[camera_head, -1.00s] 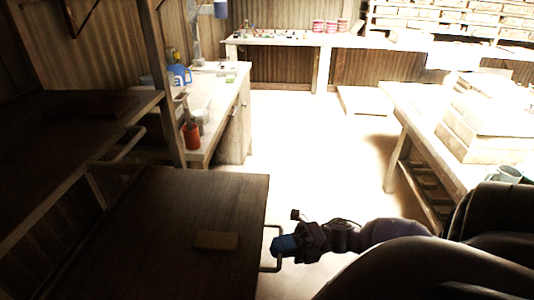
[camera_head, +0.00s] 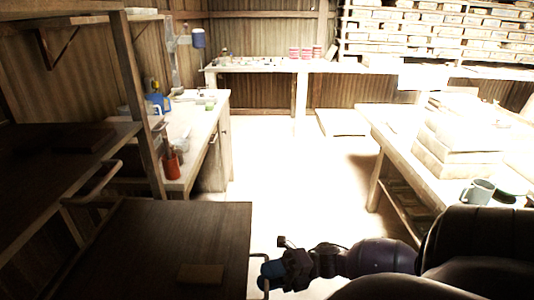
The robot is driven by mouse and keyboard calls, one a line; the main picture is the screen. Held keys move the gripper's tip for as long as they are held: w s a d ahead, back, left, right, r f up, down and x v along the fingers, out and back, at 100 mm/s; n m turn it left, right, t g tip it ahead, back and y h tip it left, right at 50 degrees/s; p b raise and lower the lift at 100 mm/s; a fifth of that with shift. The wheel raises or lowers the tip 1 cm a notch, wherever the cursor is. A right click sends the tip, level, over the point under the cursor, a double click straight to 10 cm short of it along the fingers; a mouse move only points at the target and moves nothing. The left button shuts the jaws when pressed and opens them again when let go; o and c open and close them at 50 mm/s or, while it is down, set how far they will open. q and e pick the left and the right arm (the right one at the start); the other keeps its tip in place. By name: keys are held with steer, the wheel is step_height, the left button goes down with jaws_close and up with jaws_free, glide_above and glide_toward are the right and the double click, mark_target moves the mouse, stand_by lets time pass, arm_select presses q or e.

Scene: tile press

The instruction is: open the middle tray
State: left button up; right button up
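The middle tray (camera_head: 170,235), a dark wooden board, sticks out of the rack at lower left, below another tray (camera_head: 55,165). A small brown tile (camera_head: 200,274) lies on it near the bottom of the view. Its metal handle (camera_head: 257,257) is on the right edge. The handle's lower part is hidden or cut off. My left gripper is not in view.
A wooden rack post (camera_head: 135,95) stands at left. The bright floor between is clear.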

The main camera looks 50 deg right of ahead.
steer(key=v, duration=1)
steer(key=shift+b, duration=0.4)
steer(key=shift+s+d+f, duration=0.1)
steer(key=shift+d+f, duration=0.05)
steer(key=w+f+m+t+h, duration=0.5)
steer(key=w+f+m+h, duration=0.25)
steer(key=m+h, duration=0.85)
steer(key=s+a+f+m+g, duration=0.1)
steer(key=s+a+f+m, duration=0.1)
steer(key=a+m, duration=0.5)
steer(key=s+a+f+m+g+h+p, duration=0.1)
steer(key=s+a+f+m+g, duration=0.1)
steer(key=s+a+m, duration=0.3)
steer(key=a+f+m, duration=0.1)
steer(key=a+m, duration=0.1)
steer(key=a, duration=0.2)
steer(key=shift+a+g, duration=0.15)
steer(key=shift+g, duration=0.15)
